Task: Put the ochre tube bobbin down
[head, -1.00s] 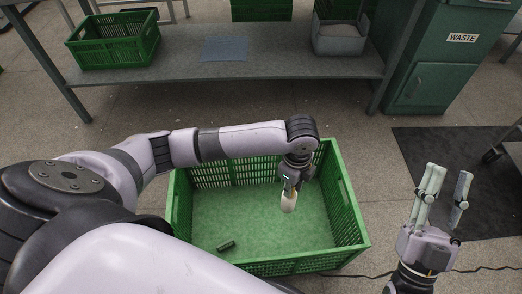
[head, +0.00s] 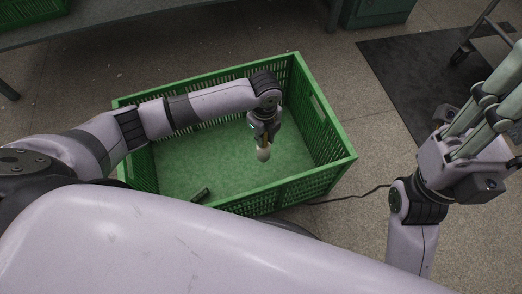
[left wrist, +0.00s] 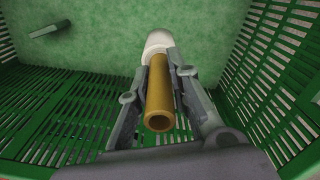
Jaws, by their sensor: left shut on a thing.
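The ochre tube bobbin (left wrist: 158,98) is a hollow ochre tube with a cream-white wound part at its far end. My left gripper (left wrist: 160,72) is shut on it, with one finger along each side of the tube. In the head view the left gripper (head: 264,138) points down inside the green crate (head: 318,170), and the bobbin's pale end (head: 263,154) hangs lowest. I cannot tell whether that end touches the crate floor. My right gripper (head: 500,100) is at the right edge, outside the crate, with its fingers apart and their tips cut off by the frame.
The rest of the visible crate floor is bare. A dark mat (head: 410,85) and a cable (head: 350,197) lie on the floor to the right.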

